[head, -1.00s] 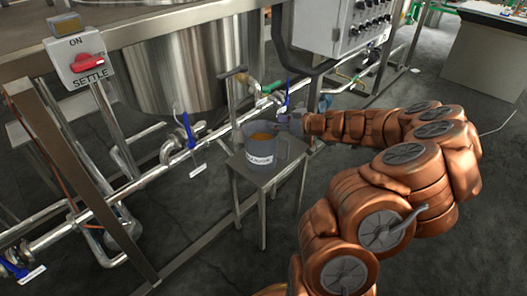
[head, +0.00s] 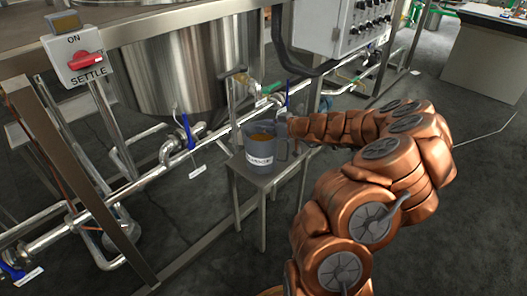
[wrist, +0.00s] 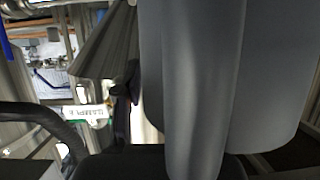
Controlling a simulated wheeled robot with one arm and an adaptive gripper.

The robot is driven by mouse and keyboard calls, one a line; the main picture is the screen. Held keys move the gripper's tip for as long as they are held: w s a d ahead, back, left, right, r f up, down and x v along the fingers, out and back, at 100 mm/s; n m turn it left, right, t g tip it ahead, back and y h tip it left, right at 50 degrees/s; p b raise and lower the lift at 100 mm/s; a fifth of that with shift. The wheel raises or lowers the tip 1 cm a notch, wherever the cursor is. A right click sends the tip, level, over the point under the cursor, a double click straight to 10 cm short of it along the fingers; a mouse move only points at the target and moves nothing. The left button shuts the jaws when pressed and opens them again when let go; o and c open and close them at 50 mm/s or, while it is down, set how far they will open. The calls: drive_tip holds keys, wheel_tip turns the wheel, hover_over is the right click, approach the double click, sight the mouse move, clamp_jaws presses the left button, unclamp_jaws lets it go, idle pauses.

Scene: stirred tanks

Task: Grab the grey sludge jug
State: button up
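The grey jug (head: 260,150) stands upright on a small metal stand (head: 250,172). It has a white label on its front, orange-brown contents at its open top and a handle on its right. My gripper (head: 284,127) is at the jug's far right side, by the rim and handle, with its fingertips largely hidden. In the wrist view a large grey surface (wrist: 270,70), which looks like the jug, fills the right side very close up, with a rounded vertical grey part in front that may be its handle. Whether my fingers hold it cannot be told.
A steel tank (head: 170,70) and pipes with blue-handled valves (head: 187,130) lie behind and left of the stand. A control box (head: 335,25) hangs above and behind. A settle switch (head: 86,62) is at upper left. Open floor lies in front and right.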

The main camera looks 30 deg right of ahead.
clamp_jaws()
idle(0.3)
drive_tip(key=shift+r, duration=0.15)
